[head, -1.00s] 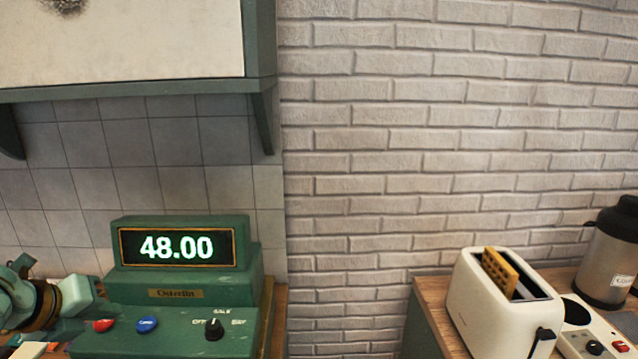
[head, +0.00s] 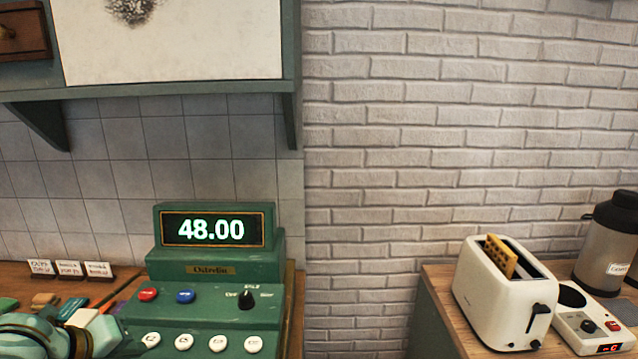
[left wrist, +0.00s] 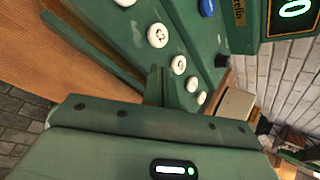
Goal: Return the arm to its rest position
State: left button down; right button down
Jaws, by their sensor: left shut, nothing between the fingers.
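My left arm (head: 45,338), pale green with a dark band, shows at the lower left edge of the head view, beside the green cash register (head: 215,268). The gripper's fingertips cannot be made out there. In the left wrist view my left gripper (left wrist: 155,85) has its narrow fingers together and empty. They point toward the register's white buttons (left wrist: 179,65); whether they touch the register cannot be told. My right gripper is not in view.
The register reads 48.00. Small label cards (head: 68,269) and colored blocks (head: 72,308) lie left of it. A white toaster (head: 500,300) with a waffle-like slice, a hot plate (head: 585,320) and a flask (head: 608,245) stand at right. A cabinet (head: 170,45) hangs above.

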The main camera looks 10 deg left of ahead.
pick_arm(q)
jog(key=s+d+f+n+y, duration=0.1)
jog(key=s+d+f+n, duration=0.55)
jog(key=f, duration=0.35)
jog(key=s+f+n+g+y, duration=0.2)
jog(key=s+n+y, duration=0.4)
jog(key=s+n, duration=0.7)
jog(key=s+d+f+g+h, duration=0.1)
jog(key=d+f+h, duration=0.15)
jog(key=f, duration=1.05)
jog(key=s+d+f+g+h, duration=0.1)
jog(key=d+f+g, duration=0.15)
jog(key=f, duration=1.05)
jog(key=s+f+n+g+h, duration=0.1)
jog(key=s+f+n, duration=0.3)
jog(key=s+f, duration=1.2)
jog(key=s+g, duration=0.1)
jog(key=s, duration=0.3)
jog(key=shift+s, duration=0.15)
jog(key=shift+s+f+h, duration=0.1)
jog(key=shift+s+h, duration=0.05)
jog(key=shift+h, duration=0.1)
